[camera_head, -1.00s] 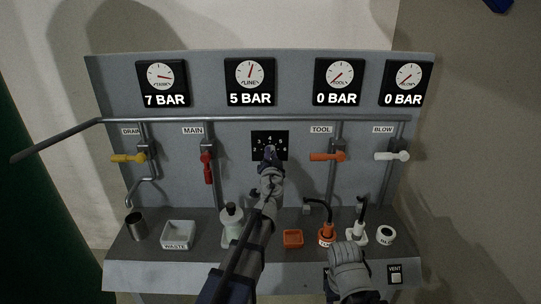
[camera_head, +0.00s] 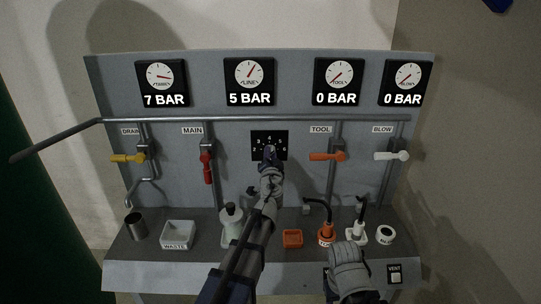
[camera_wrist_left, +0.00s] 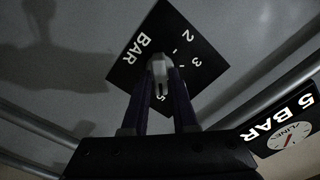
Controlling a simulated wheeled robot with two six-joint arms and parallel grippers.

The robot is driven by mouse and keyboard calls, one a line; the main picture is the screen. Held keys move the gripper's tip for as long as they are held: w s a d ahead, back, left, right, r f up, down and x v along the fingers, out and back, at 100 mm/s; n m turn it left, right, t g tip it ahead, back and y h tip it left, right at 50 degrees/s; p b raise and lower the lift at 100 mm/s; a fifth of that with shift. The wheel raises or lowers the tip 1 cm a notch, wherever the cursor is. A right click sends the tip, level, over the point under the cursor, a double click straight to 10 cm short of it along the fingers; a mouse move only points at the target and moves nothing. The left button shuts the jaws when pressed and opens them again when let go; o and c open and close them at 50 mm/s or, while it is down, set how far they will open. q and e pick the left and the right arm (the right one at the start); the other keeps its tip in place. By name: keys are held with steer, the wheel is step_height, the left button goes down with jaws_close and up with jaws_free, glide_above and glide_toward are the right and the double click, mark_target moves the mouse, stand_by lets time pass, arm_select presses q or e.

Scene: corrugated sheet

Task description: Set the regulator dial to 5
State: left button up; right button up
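The regulator dial plate (camera_head: 259,137) is a black square in the middle of the grey panel, with white numbers around a knob. My left gripper (camera_head: 269,152) is at the dial and covers its centre in the head view. In the left wrist view the plate (camera_wrist_left: 136,57) appears turned, with BAR, 2, 3 and 5 readable. There the two fingers (camera_wrist_left: 160,84) are closed about the pale knob (camera_wrist_left: 160,66), one on each side. The knob's exact setting is hard to read. Part of my right arm shows at the lower right, but its fingertips do not show.
The LINE gauge (camera_head: 250,82) reads 5 BAR; TANK reads 7, TOOL and BLOW read 0. A red MAIN lever (camera_head: 207,168) and an orange TOOL lever (camera_head: 327,156) flank the dial. A bottle (camera_head: 231,226), waste bin (camera_head: 178,236) and orange tray (camera_head: 292,239) stand on the shelf.

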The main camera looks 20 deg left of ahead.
arm_select(q)
steer(key=o, duration=0.3)
steer(key=shift+s, duration=0.1)
steer(key=v, duration=0.7)
steer(key=shift+s+d, duration=0.15)
steer(key=shift+s, duration=0.15)
steer(key=s+d+f+n+g+y, duration=0.15)
steer(key=s+f+n+g, duration=0.35)
steer(key=s+f+g, duration=0.65)
steer(key=s+d+f+m+g+h, duration=0.1)
steer(key=s+d+f+g, duration=0.1)
steer(key=s+d+f, duration=0.1)
steer(key=s+d+f+m+g+h, duration=0.1)
steer(key=s+d+f, duration=0.3)
steer(key=s, duration=0.4)
steer(key=s+d+f+m+g+h, duration=0.1)
steer(key=s+d+f+g+h, duration=0.2)
steer(key=s+d, duration=0.2)
steer(key=shift+s+d+f, duration=0.15)
steer(key=shift+s+d, duration=0.25)
steer(key=shift+s, duration=0.3)
